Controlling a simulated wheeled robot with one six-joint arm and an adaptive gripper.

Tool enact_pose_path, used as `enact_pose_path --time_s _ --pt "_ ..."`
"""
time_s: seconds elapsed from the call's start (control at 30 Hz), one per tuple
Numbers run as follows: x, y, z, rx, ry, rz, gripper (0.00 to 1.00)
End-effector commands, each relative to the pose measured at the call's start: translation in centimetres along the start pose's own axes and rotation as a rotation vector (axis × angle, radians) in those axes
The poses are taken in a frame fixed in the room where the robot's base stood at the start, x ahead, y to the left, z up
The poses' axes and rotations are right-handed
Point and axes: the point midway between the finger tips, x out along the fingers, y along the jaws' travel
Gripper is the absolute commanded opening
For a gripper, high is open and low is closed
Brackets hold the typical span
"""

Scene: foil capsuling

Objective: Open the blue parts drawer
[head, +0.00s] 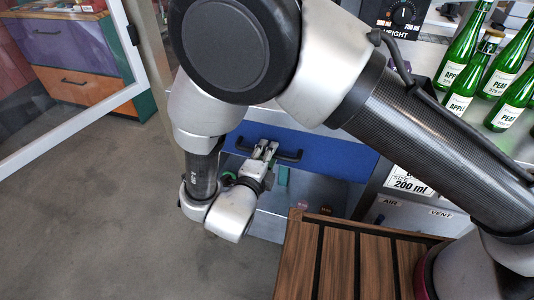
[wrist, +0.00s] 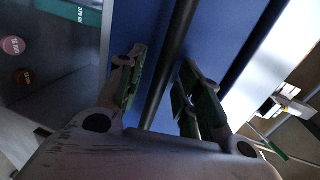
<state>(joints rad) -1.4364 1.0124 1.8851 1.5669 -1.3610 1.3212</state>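The blue parts drawer (head: 345,160) is a wide blue front under the counter in the head view. Its dark bar handle (head: 290,155) runs across the front. My gripper (head: 265,148) is at the handle's middle. In the wrist view the blue front (wrist: 218,32) fills the middle, and the black handle (wrist: 180,35) passes between the two green-padded fingers of my gripper (wrist: 163,62). The fingers are apart, one on each side of the bar, with gaps showing. My arm hides part of the drawer's left side and top edge. The front looks flush with the counter.
A lower bay holds small round caps (head: 326,210) and a teal piece (head: 283,177). A slatted wooden surface (head: 340,262) stands close in front, at right. Green bottles (head: 462,60) stand on the counter. The floor (head: 90,210) at left is clear.

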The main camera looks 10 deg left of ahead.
Motion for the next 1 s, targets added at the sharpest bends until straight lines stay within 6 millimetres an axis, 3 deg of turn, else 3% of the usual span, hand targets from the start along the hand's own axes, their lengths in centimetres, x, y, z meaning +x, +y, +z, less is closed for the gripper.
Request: enact_pose_path --time_s 0.3,0.5,1.0 --pt "0.47 0.02 0.0 -0.001 -0.001 0.001 0.35" --pt "0.46 0.02 0.01 -0.001 -0.001 0.001 0.01" --pt "-0.15 0.18 0.03 -0.002 -0.002 0.002 0.0"
